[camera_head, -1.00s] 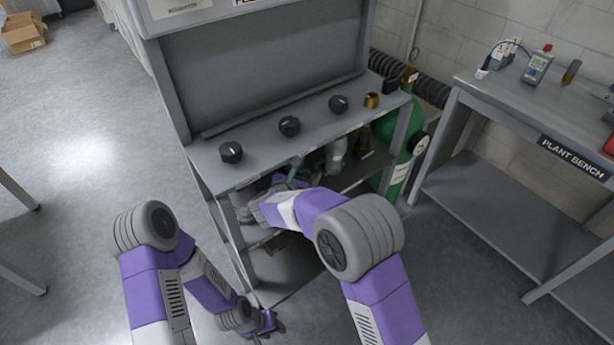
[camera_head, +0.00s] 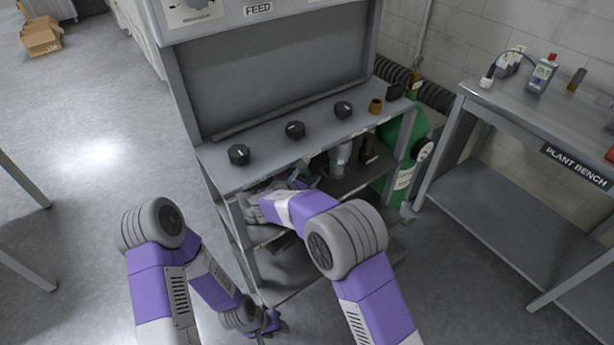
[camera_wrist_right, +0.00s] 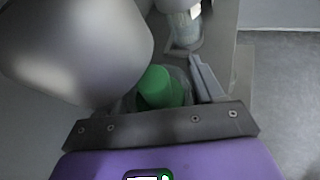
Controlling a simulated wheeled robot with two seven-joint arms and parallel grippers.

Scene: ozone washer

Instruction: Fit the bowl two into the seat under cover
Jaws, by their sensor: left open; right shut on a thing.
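My right gripper (camera_head: 290,187) reaches in under the washer's top ledge and is largely hidden by its own arm and the ledge. In the right wrist view, it (camera_wrist_right: 165,95) is shut around a clear-looking bowl with a green inside (camera_wrist_right: 158,90). One finger shows on the right; the other side is hidden by a large grey rounded shape (camera_wrist_right: 75,50), which I cannot identify. The seat is not clearly visible. My left gripper (camera_head: 268,323) is open and empty, low in front of the washer's lower shelf.
Another clear bowl-like body (camera_head: 340,158) hangs under the ledge; a similar one shows in the wrist view (camera_wrist_right: 186,28). A green cylinder (camera_head: 412,150) and the plant bench (camera_head: 500,190) are right.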

